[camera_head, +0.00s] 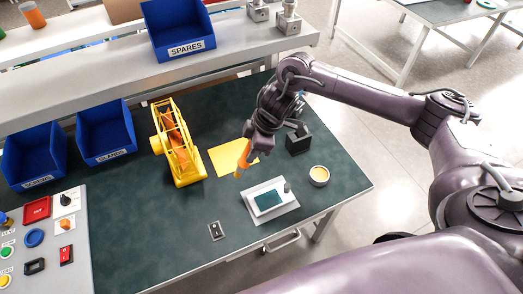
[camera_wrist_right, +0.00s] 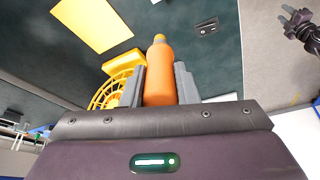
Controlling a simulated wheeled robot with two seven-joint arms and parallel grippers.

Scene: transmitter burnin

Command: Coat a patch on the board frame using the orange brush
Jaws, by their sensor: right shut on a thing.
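My right gripper (camera_head: 248,146) is shut on the orange brush (camera_head: 242,164), which hangs tip down above the bench, behind and left of the board. In the right wrist view the brush (camera_wrist_right: 159,75) sits between the two grey fingers, its paler orange end pointing away. The board frame is a white plate (camera_head: 289,208) with a raised white frame and a dark teal board (camera_head: 268,199), lying flat near the bench's front edge. Brush and board are apart. A dark gripper-like part, probably my left gripper (camera_wrist_right: 291,20), shows small at the right wrist view's edge.
A round pot (camera_head: 319,175) with pale contents stands right of the board. A black block (camera_head: 298,140) is behind it. A yellow sheet (camera_head: 226,157) and a yellow caged stand (camera_head: 180,150) lie left. A small switch plate (camera_head: 216,231) is in front; the surface around it is clear.

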